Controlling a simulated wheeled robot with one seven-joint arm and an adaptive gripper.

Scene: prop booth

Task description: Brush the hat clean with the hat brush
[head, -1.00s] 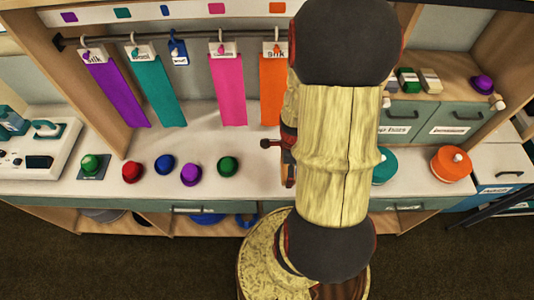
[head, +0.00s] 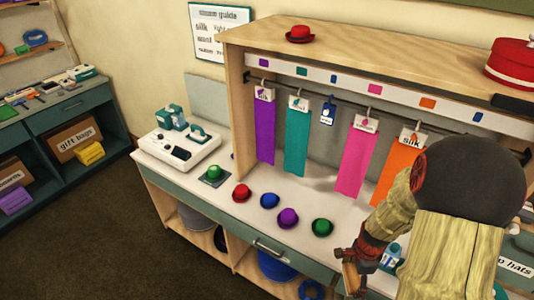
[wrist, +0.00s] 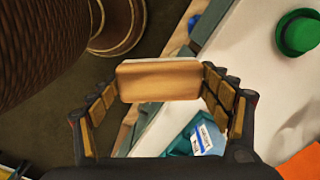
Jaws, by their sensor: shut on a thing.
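My gripper (head: 354,266) is shut on a light wooden block, which looks like the back of the hat brush (wrist: 158,80). It is held between both fingers in the wrist view, and its bristles are hidden. The gripper is at the counter's front edge, lower right in the head view. A small green hat (head: 214,173) sits on a grey pad at the counter's left. To its right stand a red hat (head: 241,192), a blue hat (head: 269,200), a purple hat (head: 288,217) and another green hat (head: 322,227). A green hat (wrist: 299,33) shows upper right in the wrist view.
A white machine (head: 180,145) stands at the counter's left end. Coloured ribbons, such as the teal one (head: 296,140), hang from a rail behind the hats. A teal labelled item (wrist: 200,135) lies near my gripper. Another red hat (head: 299,34) sits atop the shelf.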

